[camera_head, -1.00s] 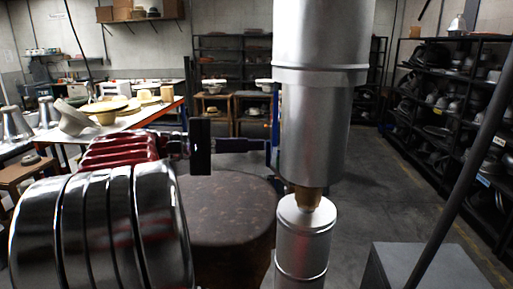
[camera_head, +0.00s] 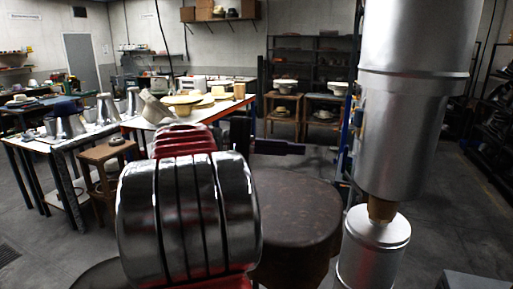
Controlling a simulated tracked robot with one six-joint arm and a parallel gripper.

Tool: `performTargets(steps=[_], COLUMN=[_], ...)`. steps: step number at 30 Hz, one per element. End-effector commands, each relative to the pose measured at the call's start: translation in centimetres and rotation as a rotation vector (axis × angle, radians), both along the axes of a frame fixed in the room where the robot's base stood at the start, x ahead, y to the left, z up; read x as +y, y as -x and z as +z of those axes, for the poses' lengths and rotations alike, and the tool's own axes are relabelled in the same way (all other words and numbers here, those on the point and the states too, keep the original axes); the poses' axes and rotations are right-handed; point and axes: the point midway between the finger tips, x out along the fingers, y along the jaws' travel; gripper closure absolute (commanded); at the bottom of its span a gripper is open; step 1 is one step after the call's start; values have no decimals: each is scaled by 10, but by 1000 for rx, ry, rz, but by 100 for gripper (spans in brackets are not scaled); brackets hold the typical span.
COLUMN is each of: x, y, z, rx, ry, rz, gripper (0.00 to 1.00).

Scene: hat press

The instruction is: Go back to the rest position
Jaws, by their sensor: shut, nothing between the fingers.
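My gripper (camera_head: 292,148) is black and sits beyond my red and chrome arm, near the middle of the head view. It is shut and empty, with its fingers pointing right, above and behind the brown round-topped block (camera_head: 295,205). The silver press column (camera_head: 415,110) stands to its right, with a brass tip above a lower silver cylinder (camera_head: 375,240). Gripper and column appear apart. My arm hides part of the block's left side.
A white-topped table (camera_head: 215,108) with hats stands behind my arm at the left. Another table (camera_head: 62,140) holds metal cones, with a wooden stool (camera_head: 108,152) beside it. Wooden cabinets (camera_head: 322,118) stand at the back, dark shelves (camera_head: 492,125) at the right. Floor is open at right.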

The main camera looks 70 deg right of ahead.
Motion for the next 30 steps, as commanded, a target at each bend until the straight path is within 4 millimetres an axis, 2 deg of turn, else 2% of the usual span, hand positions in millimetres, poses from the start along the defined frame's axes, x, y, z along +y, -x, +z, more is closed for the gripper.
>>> performTargets(steps=[14,17,20,23,26,30], x=[-1,-8,-15,-15,0,34], y=[-1,-3,-9,-15,-30,-69], z=[-1,-8,-39,-83,-123,-169], rx=[-2,-27,-95,-196,-323,-507], ry=[-4,-22,-90,-182,-260,-353], rz=[8,39,86,138,205,322], gripper=[100,100,100,100,100,100])
